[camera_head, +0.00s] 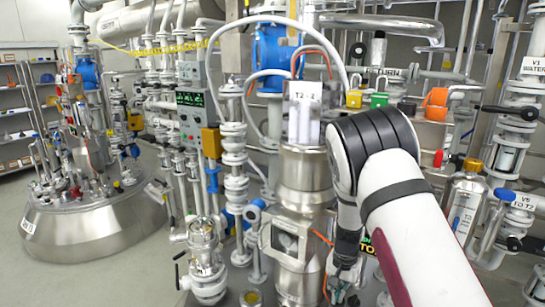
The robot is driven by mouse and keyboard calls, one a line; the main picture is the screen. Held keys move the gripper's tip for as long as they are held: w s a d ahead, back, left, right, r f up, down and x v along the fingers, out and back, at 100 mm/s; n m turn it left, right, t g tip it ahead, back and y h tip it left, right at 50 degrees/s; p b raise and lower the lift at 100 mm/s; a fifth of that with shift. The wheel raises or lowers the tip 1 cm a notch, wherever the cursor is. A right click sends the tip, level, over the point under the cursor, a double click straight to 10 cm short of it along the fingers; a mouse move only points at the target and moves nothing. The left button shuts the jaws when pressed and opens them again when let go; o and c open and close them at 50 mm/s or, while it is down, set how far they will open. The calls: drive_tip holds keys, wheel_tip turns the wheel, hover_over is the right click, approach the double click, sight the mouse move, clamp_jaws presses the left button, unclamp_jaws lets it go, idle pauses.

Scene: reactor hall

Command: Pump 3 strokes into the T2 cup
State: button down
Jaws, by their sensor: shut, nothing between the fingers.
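I cannot make out a pump head or tell which thing is the T2 cup. My arm comes in from the lower right, bends at the black elbow and hangs down in front of the vessel. My gripper (338,291) is at the bottom, right of the vessel's lower steel body (293,262), small and partly hidden by my arm. It is shut and empty. I cannot tell whether it touches anything.
Valves and a white pipe column (233,150) crowd the left of the vessel. A big steel tank (95,225) stands far left. Grey floor (120,280) is clear at lower left.

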drive_tip(key=shift+r+p, duration=0.7)
drive_tip(key=shift+r, duration=1.85)
drive_tip(key=shift+f, duration=0.2)
drive_tip(key=shift+f+b, duration=1.2)
drive_tip(key=shift+f, duration=1.7)
drive_tip(key=shift+r, duration=0.1)
drive_tip(key=shift+r+p, duration=0.95)
drive_tip(key=shift+r, duration=2)
wheel_tip(320, 180, up, 6)
drive_tip(key=p, duration=0.1)
